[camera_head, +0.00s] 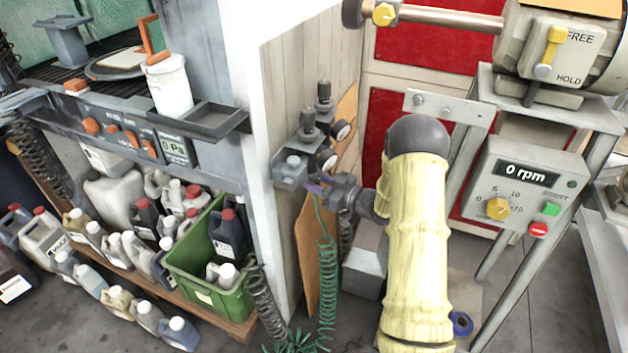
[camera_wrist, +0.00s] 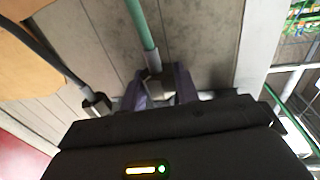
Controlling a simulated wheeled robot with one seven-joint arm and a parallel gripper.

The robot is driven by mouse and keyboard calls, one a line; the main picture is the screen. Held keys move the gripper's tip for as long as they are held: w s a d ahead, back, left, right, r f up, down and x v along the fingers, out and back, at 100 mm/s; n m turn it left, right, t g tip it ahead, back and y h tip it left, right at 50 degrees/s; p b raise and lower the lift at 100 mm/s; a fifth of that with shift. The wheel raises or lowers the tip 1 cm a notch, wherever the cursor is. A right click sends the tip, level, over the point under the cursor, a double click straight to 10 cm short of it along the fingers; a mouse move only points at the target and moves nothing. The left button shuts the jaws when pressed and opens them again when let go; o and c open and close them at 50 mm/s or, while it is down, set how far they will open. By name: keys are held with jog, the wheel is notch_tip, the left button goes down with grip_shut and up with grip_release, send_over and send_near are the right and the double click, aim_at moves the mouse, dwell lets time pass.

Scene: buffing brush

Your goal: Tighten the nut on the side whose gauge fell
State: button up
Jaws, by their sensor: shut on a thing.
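My gripper (camera_head: 317,188) is at the lower front of the wall-mounted regulator unit (camera_head: 290,170). In the wrist view, its purple fingers (camera_wrist: 159,84) are shut on a grey nut (camera_wrist: 154,86) at the end of the green hose (camera_wrist: 142,25). A second nut (camera_wrist: 96,102) sits to the left on a dark hose (camera_wrist: 45,55), apart from the fingers. In the head view, a far gauge (camera_head: 341,131) and a near gauge (camera_head: 327,160) face right; their readings are too small to tell. The gripped nut is hidden there by the fingers.
A white wall edge (camera_head: 275,130) stands close left of the regulators. A green crate (camera_head: 205,290) and several bottles are at the lower left. A control box (camera_head: 525,190) reading 0 rpm and a machine stand are on the right.

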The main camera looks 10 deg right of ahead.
jog(key=o, duration=0.9)
jog(key=shift+o, duration=0.2)
jog(key=shift+h, duration=0.3)
